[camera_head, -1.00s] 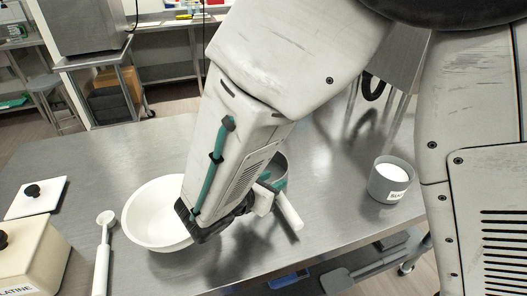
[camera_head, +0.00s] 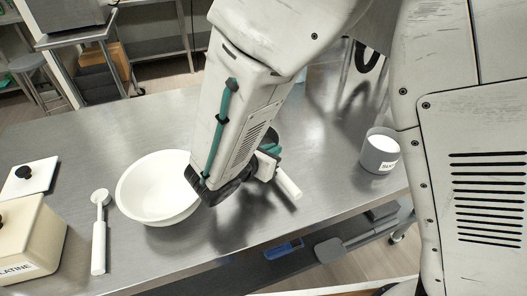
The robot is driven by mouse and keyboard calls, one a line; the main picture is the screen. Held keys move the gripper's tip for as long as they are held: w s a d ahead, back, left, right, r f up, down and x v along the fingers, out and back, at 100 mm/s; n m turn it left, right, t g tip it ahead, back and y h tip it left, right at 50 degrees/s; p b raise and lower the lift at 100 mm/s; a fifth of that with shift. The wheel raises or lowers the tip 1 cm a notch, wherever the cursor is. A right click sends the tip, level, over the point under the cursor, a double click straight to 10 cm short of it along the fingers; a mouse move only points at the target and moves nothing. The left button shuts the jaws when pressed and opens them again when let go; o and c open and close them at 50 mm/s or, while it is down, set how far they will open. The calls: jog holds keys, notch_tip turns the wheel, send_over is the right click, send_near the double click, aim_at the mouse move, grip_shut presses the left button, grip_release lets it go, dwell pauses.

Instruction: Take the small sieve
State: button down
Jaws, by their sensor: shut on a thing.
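My gripper (camera_head: 267,163) is shut on the small sieve, right of the white bowl and above the steel table. The sieve's white handle (camera_head: 288,185) sticks out from the jaws toward the lower right. The rest of the sieve is mostly hidden behind my arm and gripper, so I cannot tell its exact tilt or its height above the table.
A white bowl (camera_head: 140,190) stands left of my gripper on the steel table (camera_head: 95,135). A white scoop (camera_head: 99,240), a cream box (camera_head: 30,240) with a dark knob and a white lid (camera_head: 36,175) lie further left. A grey labelled tub (camera_head: 379,152) stands at right.

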jog(key=shift+r, duration=0.15)
notch_tip(320, 180, up, 10)
dwell(0.3)
